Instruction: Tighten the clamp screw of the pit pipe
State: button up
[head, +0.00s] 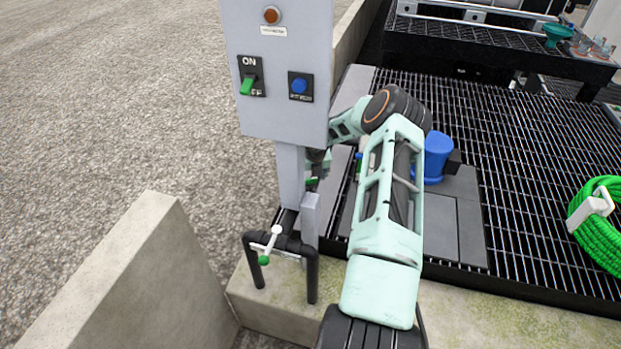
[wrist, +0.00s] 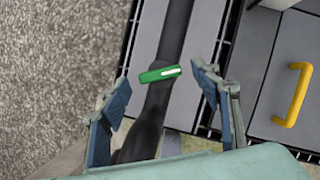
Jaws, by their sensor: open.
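In the wrist view a green handle with a white stripe (wrist: 160,73) lies across a black pipe (wrist: 150,122). My gripper (wrist: 163,79) is open, its two blue-grey fingers on either side of the handle with gaps left and right. I see no contact. In the head view my gripper (head: 318,168) is behind the grey post under the control box and mostly hidden. A small green part (head: 312,182) shows beside it. I cannot tell which handle is the clamp screw.
A grey control box (head: 278,70) on a post (head: 292,175) stands close left of my arm. A blue fitting (head: 436,155) is right of it. A green hose coil (head: 600,235) lies on the grating at right. A yellow handle (wrist: 293,95) is right in the wrist view.

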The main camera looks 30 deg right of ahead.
jog(key=shift+v, duration=3)
